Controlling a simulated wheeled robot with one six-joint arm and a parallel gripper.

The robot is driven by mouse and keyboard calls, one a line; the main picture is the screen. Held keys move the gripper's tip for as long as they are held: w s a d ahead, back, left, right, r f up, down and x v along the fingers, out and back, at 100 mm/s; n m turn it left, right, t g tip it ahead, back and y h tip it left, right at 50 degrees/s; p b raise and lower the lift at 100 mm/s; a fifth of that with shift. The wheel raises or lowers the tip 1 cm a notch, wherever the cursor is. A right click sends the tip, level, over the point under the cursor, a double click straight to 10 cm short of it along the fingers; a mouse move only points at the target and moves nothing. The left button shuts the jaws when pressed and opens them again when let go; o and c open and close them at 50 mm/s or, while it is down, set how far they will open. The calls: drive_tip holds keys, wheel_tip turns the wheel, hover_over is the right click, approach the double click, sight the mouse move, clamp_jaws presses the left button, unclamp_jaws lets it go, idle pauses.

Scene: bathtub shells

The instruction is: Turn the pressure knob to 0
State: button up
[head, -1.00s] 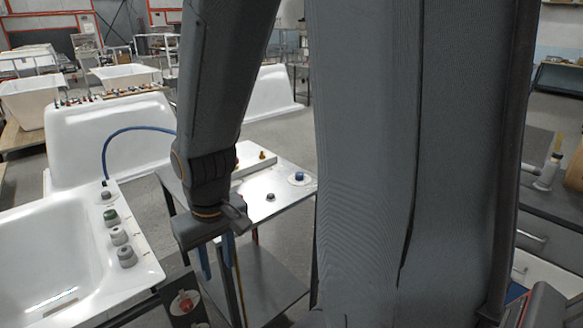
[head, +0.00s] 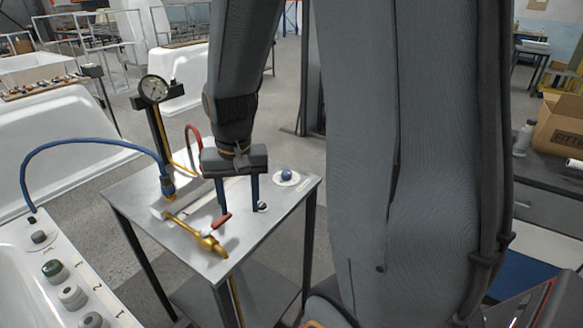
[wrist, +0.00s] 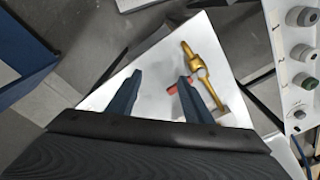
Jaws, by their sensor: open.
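My gripper (head: 238,208) is open and empty, pointing down over the metal table (head: 285,205). Its two blue fingers also show in the wrist view (wrist: 160,79), with bare tabletop between them. A blue knob (head: 287,174) on a round white plate sits near the table's far right corner, to the right of the gripper. A small dark knob (head: 262,206) sits by the right fingertip, partly covered. No marking readable here tells which is the pressure knob. A pressure gauge (head: 154,88) stands on a post behind; its reading is too small to tell.
A brass valve (head: 206,240) with a red handle (head: 221,222) lies close to the left finger; it also shows in the wrist view (wrist: 203,72). A cardboard box (head: 562,125) stands far right.

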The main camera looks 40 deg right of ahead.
drive_tip(key=w+d+m+b, duration=0.1)
drive_tip(key=w+d+m, duration=0.9)
drive_tip(key=w+d, duration=0.15)
drive_tip(key=m+g+b, duration=0.1)
drive_tip(key=m+b, duration=0.1)
drive_tip(key=m, duration=0.7)
hover_over(287, 172)
wheel_tip(287, 172, down, 2)
drive_tip(key=shift+a+f, duration=0.1)
drive_tip(key=shift+a, duration=0.05)
drive_tip(key=shift+d+f+p, duration=0.15)
drive_tip(key=shift+d+p, duration=0.05)
drive_tip(key=shift+p, duration=0.1)
wheel_tip(287, 172, down, 7)
drive_tip(key=shift+f+p, duration=0.15)
drive_tip(key=shift+p, duration=0.8)
drive_tip(key=shift+c, duration=0.4)
drive_tip(key=c, duration=1)
